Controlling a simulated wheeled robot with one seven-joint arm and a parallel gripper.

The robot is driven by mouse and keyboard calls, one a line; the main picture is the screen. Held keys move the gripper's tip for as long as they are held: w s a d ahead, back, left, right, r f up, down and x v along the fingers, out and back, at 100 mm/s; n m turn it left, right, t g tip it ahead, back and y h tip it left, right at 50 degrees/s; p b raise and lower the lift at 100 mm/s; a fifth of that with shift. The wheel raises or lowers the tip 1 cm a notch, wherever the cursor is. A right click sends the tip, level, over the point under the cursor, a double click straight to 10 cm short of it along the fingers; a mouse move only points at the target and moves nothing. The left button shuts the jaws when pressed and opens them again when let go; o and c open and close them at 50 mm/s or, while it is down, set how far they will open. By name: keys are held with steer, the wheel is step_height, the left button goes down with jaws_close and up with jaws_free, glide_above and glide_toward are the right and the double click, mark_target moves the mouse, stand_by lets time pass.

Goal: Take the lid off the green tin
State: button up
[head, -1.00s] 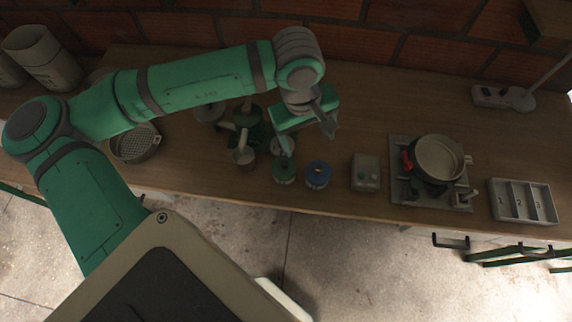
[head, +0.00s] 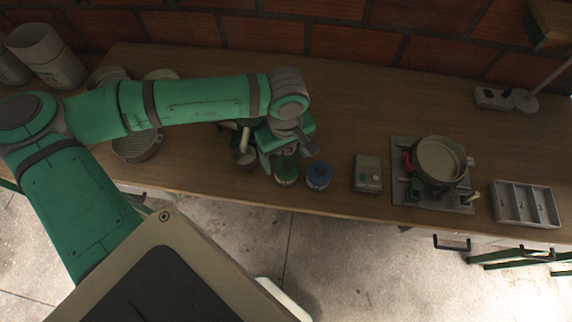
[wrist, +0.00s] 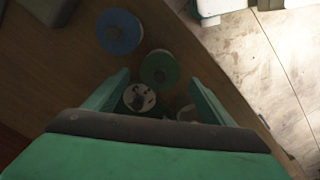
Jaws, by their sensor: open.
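The green tin (head: 286,174) stands upright near the front edge of the wooden bench. My gripper (head: 284,155) is open and empty, low over the bench just behind the green tin. In the wrist view the fingers of my gripper (wrist: 158,79) spread to either side, with the green top between and just beyond the tips. I cannot tell the height left between fingertips and lid.
A blue tin (head: 319,176) stands close at the green tin's right. A third, pale-topped round container (wrist: 139,97) sits between my fingers in the wrist view. A small grey box (head: 367,173), a pot on a burner (head: 439,160) and a divided tray (head: 525,204) lie further right.

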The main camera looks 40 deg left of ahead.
steer(key=shift+f, duration=1.2)
steer(key=c, duration=1.1)
steer(key=shift+r, duration=0.1)
steer(key=shift+c, duration=0.2)
